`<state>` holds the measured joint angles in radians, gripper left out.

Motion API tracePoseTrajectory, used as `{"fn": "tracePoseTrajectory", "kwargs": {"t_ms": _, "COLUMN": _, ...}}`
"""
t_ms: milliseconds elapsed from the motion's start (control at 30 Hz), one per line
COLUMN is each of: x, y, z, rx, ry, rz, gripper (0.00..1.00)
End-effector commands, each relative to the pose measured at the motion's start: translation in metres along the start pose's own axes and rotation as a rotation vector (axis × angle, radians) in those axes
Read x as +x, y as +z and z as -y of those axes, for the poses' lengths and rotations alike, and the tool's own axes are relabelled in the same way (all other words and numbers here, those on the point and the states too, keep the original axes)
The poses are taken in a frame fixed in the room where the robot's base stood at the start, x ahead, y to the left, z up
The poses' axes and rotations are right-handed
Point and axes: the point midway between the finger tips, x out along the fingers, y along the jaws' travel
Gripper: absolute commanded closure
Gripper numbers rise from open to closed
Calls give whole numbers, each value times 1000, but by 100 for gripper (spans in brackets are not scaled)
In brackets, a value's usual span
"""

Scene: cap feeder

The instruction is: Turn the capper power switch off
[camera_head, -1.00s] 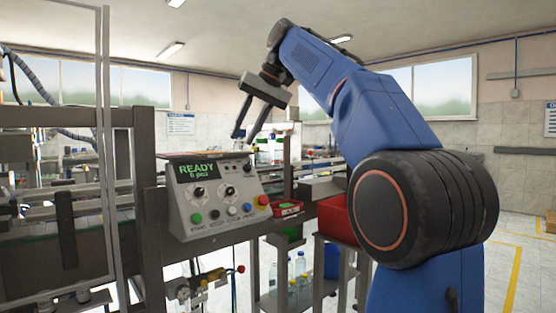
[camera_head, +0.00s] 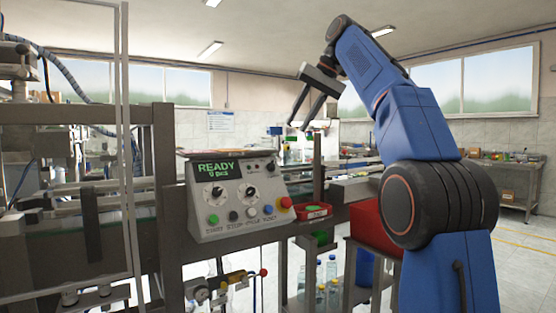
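The capper's control panel (camera_head: 235,228) is a grey sloped box left of centre, with a green-lit display (camera_head: 225,170) reading READY. Two dials with black knobs, a left dial (camera_head: 213,192) and a right dial (camera_head: 251,189), sit below the display. A small black control (camera_head: 270,166) is at the upper right. I cannot tell which of these is the power switch or how it is set. My gripper (camera_head: 299,125) appears open and empty, its two fingers apart and pointing down, above and to the right of the panel, touching nothing.
A small red tray (camera_head: 316,212) is right of the panel. A clear guard frame (camera_head: 125,130) stands to the left. A larger red bin (camera_head: 367,226) is beside my arm.

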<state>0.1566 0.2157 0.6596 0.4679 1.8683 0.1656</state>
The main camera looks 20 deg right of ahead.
Motion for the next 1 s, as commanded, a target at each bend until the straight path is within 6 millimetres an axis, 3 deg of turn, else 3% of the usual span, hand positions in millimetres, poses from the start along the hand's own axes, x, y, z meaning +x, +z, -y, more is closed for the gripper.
{"fn": "tracePoseTrajectory", "kwargs": {"t_ms": 700, "x": 116, "y": 1, "z": 0, "rx": -1, "ry": 0, "rz": 2, "gripper": 72}}
{"fn": "tracePoseTrajectory", "kwargs": {"t_ms": 1000, "x": 142, "y": 0, "z": 1, "rx": -1, "ry": 0, "rz": 0, "gripper": 72}}
